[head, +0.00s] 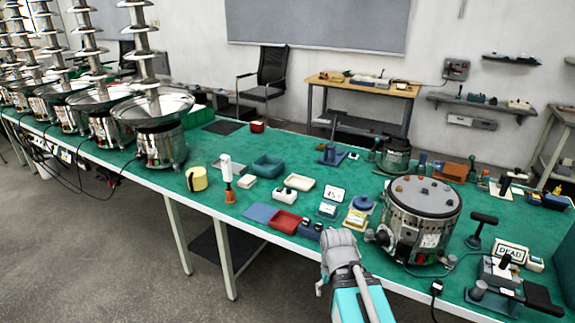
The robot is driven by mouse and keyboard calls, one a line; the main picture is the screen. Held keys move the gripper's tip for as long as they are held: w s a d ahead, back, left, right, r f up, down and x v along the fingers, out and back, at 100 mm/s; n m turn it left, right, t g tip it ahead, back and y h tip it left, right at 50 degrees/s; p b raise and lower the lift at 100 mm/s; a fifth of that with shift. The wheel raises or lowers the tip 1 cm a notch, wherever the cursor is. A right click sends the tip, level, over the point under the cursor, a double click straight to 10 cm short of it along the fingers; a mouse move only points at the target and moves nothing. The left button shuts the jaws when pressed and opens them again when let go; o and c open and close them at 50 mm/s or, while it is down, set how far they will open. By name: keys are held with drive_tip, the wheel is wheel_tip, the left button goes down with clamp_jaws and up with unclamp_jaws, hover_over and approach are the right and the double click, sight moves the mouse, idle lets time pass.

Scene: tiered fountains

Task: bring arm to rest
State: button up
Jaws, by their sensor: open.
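My arm (352,290) rises from the bottom middle of the head view, at the front edge of the green table. A turquoise link and a rounded grey joint show. I cannot make out my gripper or its fingers. I see nothing held by the visible part of the arm. The grey joint overlaps the table edge in the picture; I cannot tell how far above it the joint is.
The green table (225,222) holds a large round metal machine (420,215) right of my arm. A red tray (284,221) and small dark blue items lie left of it. Tiered metal fountains (158,140) line the left side. Open floor (130,265) lies in front.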

wheel_tip(320, 180, up, 9)
drive_tip(key=p, duration=0.8)
drive_tip(key=shift+r, duration=0.15)
